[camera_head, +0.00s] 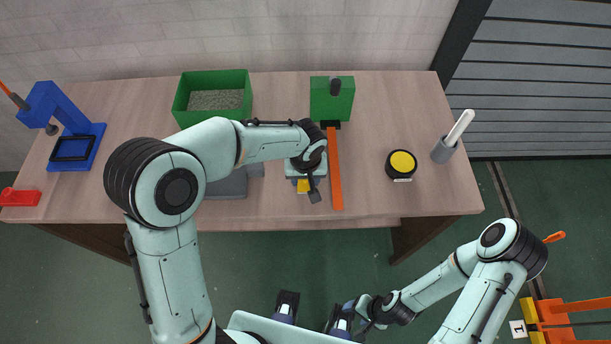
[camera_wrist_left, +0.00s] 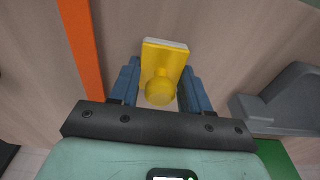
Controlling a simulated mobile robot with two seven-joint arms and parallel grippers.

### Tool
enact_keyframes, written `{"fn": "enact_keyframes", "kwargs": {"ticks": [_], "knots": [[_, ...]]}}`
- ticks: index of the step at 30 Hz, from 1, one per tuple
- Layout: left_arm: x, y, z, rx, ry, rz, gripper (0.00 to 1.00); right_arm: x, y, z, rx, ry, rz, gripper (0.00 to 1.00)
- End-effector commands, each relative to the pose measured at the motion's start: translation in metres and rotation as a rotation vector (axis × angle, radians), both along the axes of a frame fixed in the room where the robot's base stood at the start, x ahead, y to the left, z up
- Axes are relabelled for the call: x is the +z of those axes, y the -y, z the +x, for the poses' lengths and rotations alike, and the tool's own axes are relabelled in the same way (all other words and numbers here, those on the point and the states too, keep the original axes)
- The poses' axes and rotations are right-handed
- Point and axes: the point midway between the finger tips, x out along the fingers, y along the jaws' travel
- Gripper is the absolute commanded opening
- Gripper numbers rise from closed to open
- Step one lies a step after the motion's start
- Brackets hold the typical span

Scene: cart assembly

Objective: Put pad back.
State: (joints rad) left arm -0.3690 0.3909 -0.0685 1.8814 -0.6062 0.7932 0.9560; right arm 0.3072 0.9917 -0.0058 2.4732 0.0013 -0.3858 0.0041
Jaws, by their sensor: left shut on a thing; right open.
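The pad (camera_wrist_left: 168,58) is a yellow block with a round yellow knob and a pale far edge. My left gripper (camera_wrist_left: 160,88) is shut on it, with one blue finger on each side of the knob. In the head view the left gripper (camera_head: 304,187) is over the table, just left of the orange bar, and only a small yellow part of the pad (camera_head: 303,186) shows. I cannot tell whether the pad touches the table. My right gripper (camera_head: 354,309) is low in front of the table, away from the pad; it is small and partly hidden.
An orange bar (camera_head: 335,180) runs from a green block (camera_head: 345,100). A grey piece (camera_head: 228,187) lies left of the gripper, partly under my arm. A green bin (camera_head: 181,101), a yellow-topped black tin (camera_head: 402,162), a grey cup (camera_head: 442,151) and a blue stand (camera_head: 85,145) are on the table (camera_head: 370,110).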

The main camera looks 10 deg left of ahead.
Motion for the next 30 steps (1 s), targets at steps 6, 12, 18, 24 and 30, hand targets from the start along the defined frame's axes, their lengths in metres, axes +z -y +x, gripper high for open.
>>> {"fn": "enact_keyframes", "kwargs": {"ticks": [6,12,18,24,30], "knots": [[-0.003,0.000,0.000,0.000,0.000,0.000,0.72,-0.003,0.000,-0.001,0.000,-0.002,-0.001,0.63],[-0.003,0.000,0.000,-0.001,0.000,0.000,0.72,-0.003,0.000,-0.001,0.000,-0.001,0.000,0.63],[0.006,0.001,0.000,0.000,0.002,-0.001,0.72,0.002,0.000,0.001,0.000,0.001,0.000,0.63],[0.044,0.002,-0.003,-0.001,0.007,-0.003,0.72,0.004,0.000,0.002,0.000,0.002,0.000,0.63],[0.087,0.004,-0.009,0.000,0.005,-0.003,0.72,0.008,0.000,0.004,0.000,0.004,0.000,0.63]]}}
